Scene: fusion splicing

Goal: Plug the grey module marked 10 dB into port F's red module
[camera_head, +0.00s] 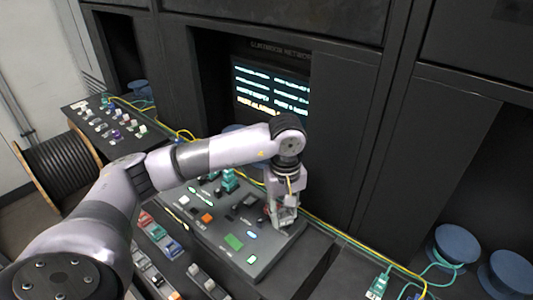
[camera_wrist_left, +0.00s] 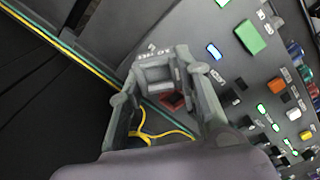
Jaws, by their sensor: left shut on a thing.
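My left gripper (camera_head: 284,215) is over the right end of the sloping grey panel (camera_head: 215,238). In the left wrist view my left gripper (camera_wrist_left: 160,68) is shut on a grey module (camera_wrist_left: 157,76), one finger on each side. Some marking shows near its far edge, too small to read surely. A red module (camera_wrist_left: 172,101) shows on the panel just beside the grey module, partly hidden by the gripper. I cannot tell whether the two touch. My right gripper is in neither view.
The panel bears several lit ports and blocks, among them a green block (camera_head: 234,242) and an orange block (camera_head: 207,218). A lit screen (camera_head: 270,90) stands behind. Yellow and green cables (camera_head: 340,235) run along the panel's back. A green connector (camera_head: 378,284) lies at the right.

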